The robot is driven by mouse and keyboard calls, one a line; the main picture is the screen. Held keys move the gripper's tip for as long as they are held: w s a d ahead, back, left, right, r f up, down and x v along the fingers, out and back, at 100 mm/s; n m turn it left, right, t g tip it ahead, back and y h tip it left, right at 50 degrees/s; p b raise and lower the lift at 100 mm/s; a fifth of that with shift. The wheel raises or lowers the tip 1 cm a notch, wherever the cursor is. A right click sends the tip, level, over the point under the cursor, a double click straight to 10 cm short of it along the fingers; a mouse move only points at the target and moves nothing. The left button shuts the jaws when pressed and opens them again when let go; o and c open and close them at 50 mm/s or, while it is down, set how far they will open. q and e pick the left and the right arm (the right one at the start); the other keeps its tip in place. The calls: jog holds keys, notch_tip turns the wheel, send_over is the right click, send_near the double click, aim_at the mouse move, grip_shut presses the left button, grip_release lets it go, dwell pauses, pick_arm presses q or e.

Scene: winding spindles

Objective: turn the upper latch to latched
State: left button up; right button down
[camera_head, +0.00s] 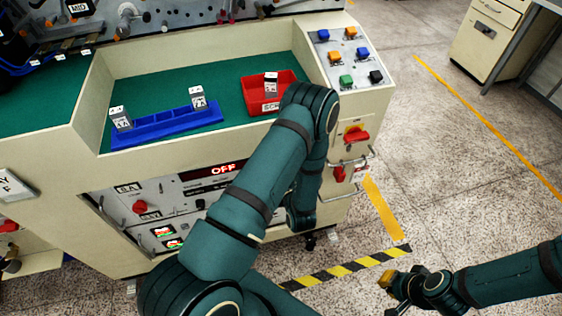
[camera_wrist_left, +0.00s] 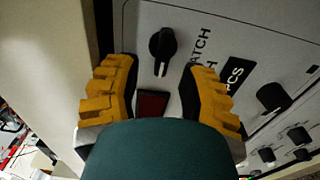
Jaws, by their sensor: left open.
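I cannot tell for sure which part is the upper latch. On the cabinet's right end, a red handle on a yellow plate (camera_head: 355,134) sits above a metal bar and a second red handle (camera_head: 340,174). My left gripper (camera_wrist_left: 160,95) is open and empty, with a yellow-padded finger on each side. In the left wrist view it faces a pale panel with a black knob (camera_wrist_left: 162,46) and a dark red square (camera_wrist_left: 151,104) between the fingers. My arm hides this gripper in the head view. My right gripper (camera_head: 393,281) hangs over the floor at lower right.
The cabinet's green top (camera_head: 160,77) holds a blue tray (camera_head: 165,127) and a red bin (camera_head: 265,103). A button panel (camera_head: 347,58) is at its right corner. The front display (camera_head: 222,170) reads OFF.

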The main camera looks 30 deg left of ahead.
pick_arm(q)
jog(key=v, duration=1.1)
jog(key=shift+f, duration=0.1)
jog(key=w+d+f+m+g+h, duration=0.1)
jog(key=d+f+m+g+h, duration=0.3)
jog(key=d+f+m+h, duration=0.45)
jog(key=s+d+r+m+g+h, duration=0.2)
jog(key=s+m+h, duration=0.2)
jog(key=m, duration=0.5)
jog(key=s+d+r+m+g+h, duration=0.2)
jog(key=s+d+m+g+h, duration=0.1)
jog(key=m, duration=0.5)
jog(key=shift+s+d+r+m+g+h, duration=0.2)
jog(key=shift+s+r+m+g+h, duration=0.15)
jog(key=shift+s+h, duration=0.6)
jog(key=shift+w, duration=0.2)
